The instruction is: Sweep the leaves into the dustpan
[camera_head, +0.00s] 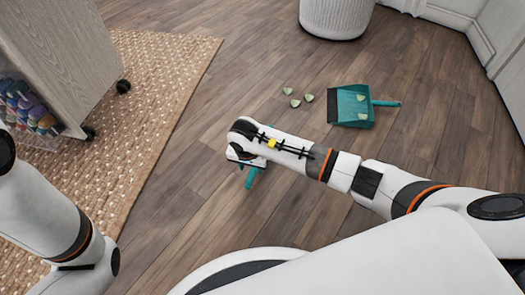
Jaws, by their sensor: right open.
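The teal dustpan (343,110) lies on the wood floor at upper right, its handle pointing right. Two pale green leaves (361,97) appear to lie in it. My right gripper (244,160) is low over the floor, left of and nearer than the loose leaves. It is open, though its fingers are mostly hidden by the wrist. A teal handle (250,179), seemingly of a hand brush, shows beneath it; the rest is hidden. My left gripper is outside the view.
A woven rug (165,95) covers the floor at left. A wheeled cabinet (65,45) with colourful spools (28,107) stands on it. A ribbed white basket (335,15) stands at the top. The floor around the dustpan and leaves is clear.

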